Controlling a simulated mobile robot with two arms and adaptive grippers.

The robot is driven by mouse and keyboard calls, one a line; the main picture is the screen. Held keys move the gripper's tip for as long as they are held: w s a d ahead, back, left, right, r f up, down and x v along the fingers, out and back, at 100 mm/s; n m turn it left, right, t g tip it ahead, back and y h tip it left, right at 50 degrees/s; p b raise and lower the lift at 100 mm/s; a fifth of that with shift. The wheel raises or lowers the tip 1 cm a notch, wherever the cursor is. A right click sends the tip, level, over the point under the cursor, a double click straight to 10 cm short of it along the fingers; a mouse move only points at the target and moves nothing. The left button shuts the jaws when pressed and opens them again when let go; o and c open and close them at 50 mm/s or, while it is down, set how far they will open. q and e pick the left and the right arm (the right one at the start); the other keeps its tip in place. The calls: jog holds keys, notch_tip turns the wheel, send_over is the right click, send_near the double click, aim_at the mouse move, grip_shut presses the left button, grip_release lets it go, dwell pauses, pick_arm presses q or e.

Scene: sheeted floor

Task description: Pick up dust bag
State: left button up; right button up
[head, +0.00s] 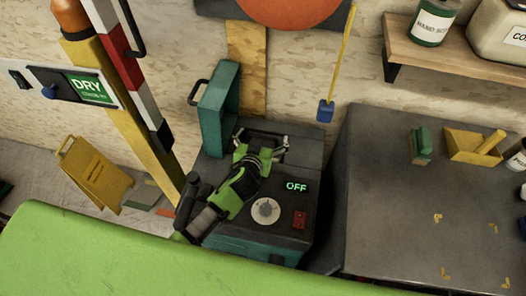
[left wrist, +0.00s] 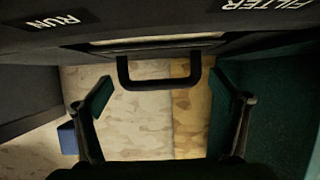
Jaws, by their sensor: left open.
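The machine (head: 268,237) has a teal body and a black top, with an OFF display, a pale dial and a red switch. Its teal lid (head: 222,112) stands open at the left. My left gripper (head: 262,145) is over the back part of the machine's top, fingers spread. In the left wrist view, a black U-shaped handle (left wrist: 160,83) lies between the two open fingertips (left wrist: 163,98), touching neither as far as I can see. A pale strip (left wrist: 150,41) shows beside the handle. I cannot tell whether this is the dust bag; no bag body shows clearly.
A dark workbench (head: 400,220) stands at the right with a green brush (head: 420,147) and a yellow dustpan (head: 472,147). A yellow floor sign (head: 95,173) stands at the left. A blue-ended yellow swatter (head: 326,110) hangs behind. A green surface (head: 100,255) fills the lower left.

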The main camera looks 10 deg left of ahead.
pick_arm(q)
jog(key=shift+w, duration=0.1)
jog(key=c, duration=1.9)
jog(key=shift+c, duration=0.2)
jog(key=shift+r, duration=0.15)
